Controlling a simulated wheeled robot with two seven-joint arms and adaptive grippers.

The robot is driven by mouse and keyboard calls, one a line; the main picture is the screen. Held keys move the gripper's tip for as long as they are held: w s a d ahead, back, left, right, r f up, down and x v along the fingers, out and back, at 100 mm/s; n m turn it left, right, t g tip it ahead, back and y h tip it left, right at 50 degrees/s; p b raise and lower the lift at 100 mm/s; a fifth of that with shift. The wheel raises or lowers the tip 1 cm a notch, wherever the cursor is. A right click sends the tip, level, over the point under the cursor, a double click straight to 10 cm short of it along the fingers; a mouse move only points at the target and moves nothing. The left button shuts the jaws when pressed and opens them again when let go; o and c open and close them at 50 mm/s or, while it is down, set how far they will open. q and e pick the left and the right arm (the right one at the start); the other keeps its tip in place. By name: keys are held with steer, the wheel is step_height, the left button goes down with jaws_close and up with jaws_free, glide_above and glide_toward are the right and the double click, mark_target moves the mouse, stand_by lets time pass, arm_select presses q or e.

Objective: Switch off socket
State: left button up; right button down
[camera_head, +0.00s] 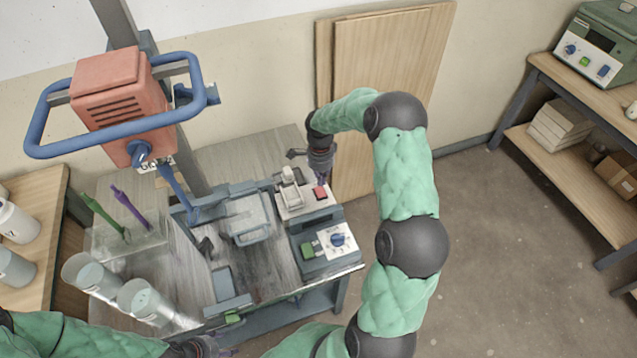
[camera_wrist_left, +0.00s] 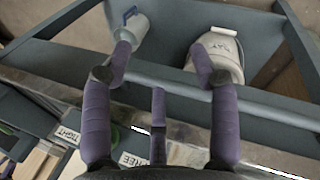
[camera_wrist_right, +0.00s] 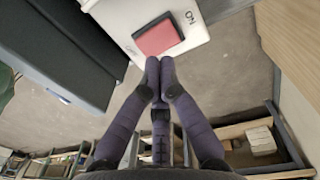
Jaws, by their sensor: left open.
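The socket is a pale panel (camera_head: 293,206) with a red rocker switch (camera_head: 320,192) at its right end, at the back right of the worktable. In the right wrist view the red switch (camera_wrist_right: 158,35) is large, on the white panel (camera_wrist_right: 192,22) with an ON marking. I cannot tell which way the switch is tipped. My right gripper (camera_head: 322,176) is above and just behind the switch. In the right wrist view its fingertips (camera_wrist_right: 160,64) are together and empty, close to the switch's edge. My left gripper (camera_wrist_left: 162,58) is open and empty near the table's front edge.
A grey control box (camera_head: 318,243) with a dial and green button stands in front of the socket. A red mixer head (camera_head: 122,90) with a blue guard rises at left. Floor (camera_head: 480,240) on the right is clear.

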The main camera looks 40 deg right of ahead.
step_height(320, 180, up, 10)
steer(key=w+p, duration=0.1)
steer(key=p, duration=0.1)
steer(key=shift+w+d+r, duration=0.2)
steer(key=shift+w, duration=0.2)
steer(key=n+p, duration=0.2)
steer(key=n, duration=0.7)
steer(key=n+g+p, duration=0.1)
steer(key=n+p, duration=0.1)
steer(key=n, duration=0.6)
steer(key=shift+s+d+r+n, duration=0.1)
steer(key=shift+s+d+n, duration=0.1)
steer(key=shift+n, duration=0.2)
